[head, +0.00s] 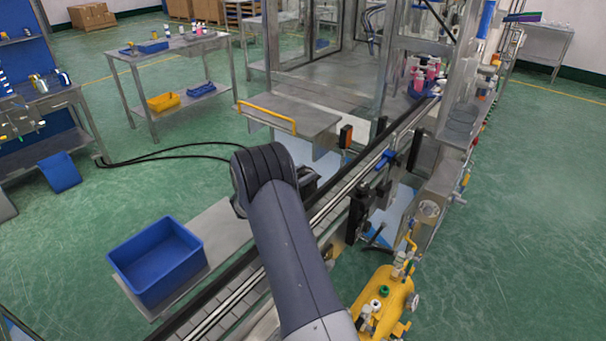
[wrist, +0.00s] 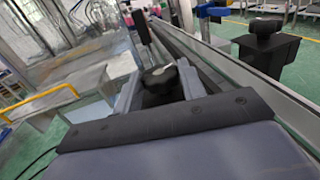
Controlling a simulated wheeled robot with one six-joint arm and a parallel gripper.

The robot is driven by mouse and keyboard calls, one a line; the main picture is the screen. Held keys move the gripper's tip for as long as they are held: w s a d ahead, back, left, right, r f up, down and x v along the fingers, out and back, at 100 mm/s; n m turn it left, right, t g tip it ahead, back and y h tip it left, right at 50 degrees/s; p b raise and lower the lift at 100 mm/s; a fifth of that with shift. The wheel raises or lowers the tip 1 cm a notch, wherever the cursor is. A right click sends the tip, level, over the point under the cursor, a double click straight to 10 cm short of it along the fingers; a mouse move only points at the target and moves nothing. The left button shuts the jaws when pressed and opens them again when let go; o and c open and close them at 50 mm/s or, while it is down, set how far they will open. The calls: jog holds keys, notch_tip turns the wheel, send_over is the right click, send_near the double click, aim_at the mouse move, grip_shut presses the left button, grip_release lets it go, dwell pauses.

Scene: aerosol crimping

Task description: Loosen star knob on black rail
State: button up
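A dark, rounded knob (wrist: 160,79) with a pale mark on top sits beside the rail in the wrist view. The two grey fingers of my gripper (wrist: 159,82) stand apart, one on each side of it. The gaps are too small to tell whether they touch the knob. The black rail (head: 402,128) runs diagonally along the conveyor in the head view. There my arm hides the knob and the fingers. A second black knob on a black block (wrist: 266,42) stands across the conveyor, right of my gripper in the wrist view.
A blue T-shaped handle (head: 384,159) stands on the conveyor's far side, also in the wrist view (wrist: 212,11). A steel shelf with a yellow bar (head: 267,117) lies left of the rail. A blue bin (head: 157,262) stands left of my arm. Open green floor lies further left.

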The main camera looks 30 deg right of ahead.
jog(key=c, duration=0.5)
jog(key=shift+f+n+t+b, duration=0.1)
jog(key=shift+n+t+b, duration=0.25)
jog(key=shift+b, duration=0.35)
jog(key=shift+s+n+t+b, duration=0.1)
jog(key=shift+n+t+b, duration=0.3)
jog(key=shift+t, duration=0.45)
jog(key=o, duration=1)
jog(key=b+v, duration=0.1)
jog(key=v, duration=0.4)
jog(key=b+v, duration=0.2)
jog(key=v, duration=0.3)
jog(key=shift+s+a+r, duration=0.1)
jog(key=shift+a+r, duration=0.2)
jog(key=shift+a, duration=0.1)
